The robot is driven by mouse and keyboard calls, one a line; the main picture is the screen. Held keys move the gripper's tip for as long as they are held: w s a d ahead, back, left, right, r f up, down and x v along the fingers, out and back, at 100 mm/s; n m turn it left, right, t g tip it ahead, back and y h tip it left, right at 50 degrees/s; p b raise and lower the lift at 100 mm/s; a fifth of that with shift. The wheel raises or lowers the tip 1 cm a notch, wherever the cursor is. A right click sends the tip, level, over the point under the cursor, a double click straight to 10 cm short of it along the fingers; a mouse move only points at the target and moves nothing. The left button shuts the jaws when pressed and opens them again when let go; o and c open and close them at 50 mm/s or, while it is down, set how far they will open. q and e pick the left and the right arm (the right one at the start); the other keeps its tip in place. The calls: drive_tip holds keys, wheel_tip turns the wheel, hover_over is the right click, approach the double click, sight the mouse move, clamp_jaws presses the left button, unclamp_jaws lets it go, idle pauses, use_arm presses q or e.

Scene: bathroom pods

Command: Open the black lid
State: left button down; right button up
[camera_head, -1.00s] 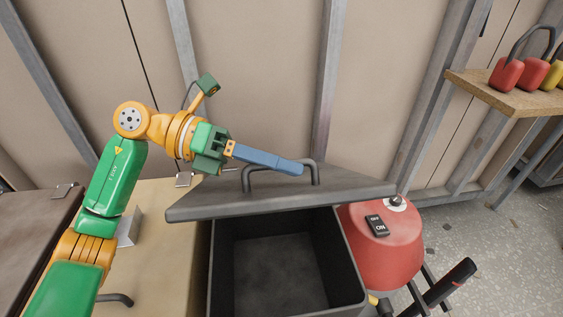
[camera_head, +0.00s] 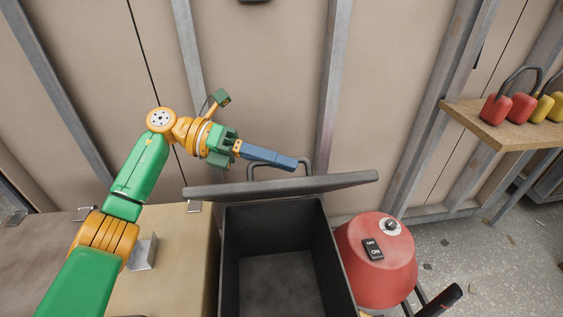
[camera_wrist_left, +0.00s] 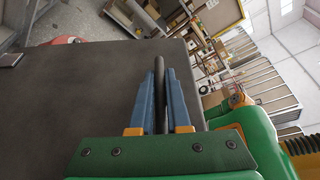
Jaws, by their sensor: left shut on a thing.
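The black lid (camera_head: 285,187) is tilted up above the back of an open black box (camera_head: 228,262). The box's inside shows and looks empty. A curved handle (camera_head: 307,163) stands on the lid's far side. My left gripper (camera_head: 290,162) reaches in from the left, its blue fingers shut on the handle. In the left wrist view, the fingers (camera_wrist_left: 160,95) close around the dark handle bar (camera_wrist_left: 160,75), and the lid's flat face (camera_wrist_left: 80,95) fills the left side. My right gripper is not in view.
A red round machine (camera_head: 375,265) with a switch stands right of the box. A tan surface (camera_head: 180,250) lies to the left. A wooden shelf (camera_head: 500,135) with red and yellow padlock-like items is at upper right. A wall with metal posts is behind.

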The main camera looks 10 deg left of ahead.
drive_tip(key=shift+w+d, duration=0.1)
use_arm(q)
drive_tip(key=c, duration=0.9)
unclamp_jaws()
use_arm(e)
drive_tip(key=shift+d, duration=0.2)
use_arm(q)
drive_tip(key=shift+a, duration=0.1)
drive_tip(key=v, duration=0.7)
